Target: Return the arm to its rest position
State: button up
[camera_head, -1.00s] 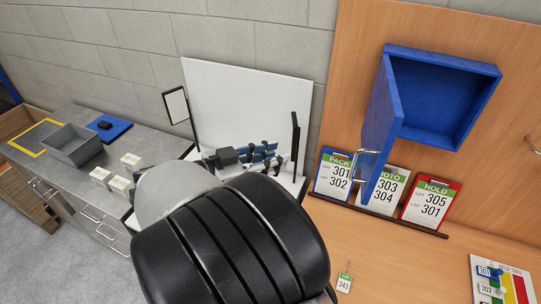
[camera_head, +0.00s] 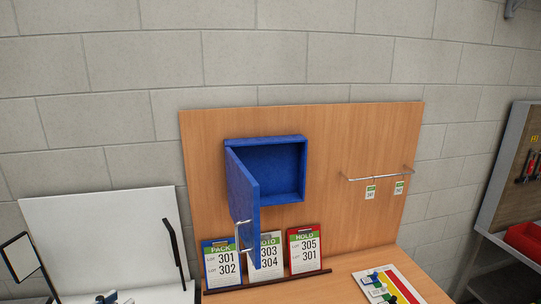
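My arm and my gripper are outside the head view now, so whether the gripper is open or holds anything is hidden. The view shows a wooden back panel (camera_head: 340,130) with an open blue wall box (camera_head: 275,172). Its blue door (camera_head: 243,195) stands swung out to the left, with a metal handle on it.
Three lot cards, PACK (camera_head: 221,262), a partly hidden middle one (camera_head: 267,268) and HOLD (camera_head: 306,249), stand on a dark ledge. A rail (camera_head: 375,177) holds two tags. A coloured chart (camera_head: 390,287) lies on the bench. A white board (camera_head: 105,235) stands left.

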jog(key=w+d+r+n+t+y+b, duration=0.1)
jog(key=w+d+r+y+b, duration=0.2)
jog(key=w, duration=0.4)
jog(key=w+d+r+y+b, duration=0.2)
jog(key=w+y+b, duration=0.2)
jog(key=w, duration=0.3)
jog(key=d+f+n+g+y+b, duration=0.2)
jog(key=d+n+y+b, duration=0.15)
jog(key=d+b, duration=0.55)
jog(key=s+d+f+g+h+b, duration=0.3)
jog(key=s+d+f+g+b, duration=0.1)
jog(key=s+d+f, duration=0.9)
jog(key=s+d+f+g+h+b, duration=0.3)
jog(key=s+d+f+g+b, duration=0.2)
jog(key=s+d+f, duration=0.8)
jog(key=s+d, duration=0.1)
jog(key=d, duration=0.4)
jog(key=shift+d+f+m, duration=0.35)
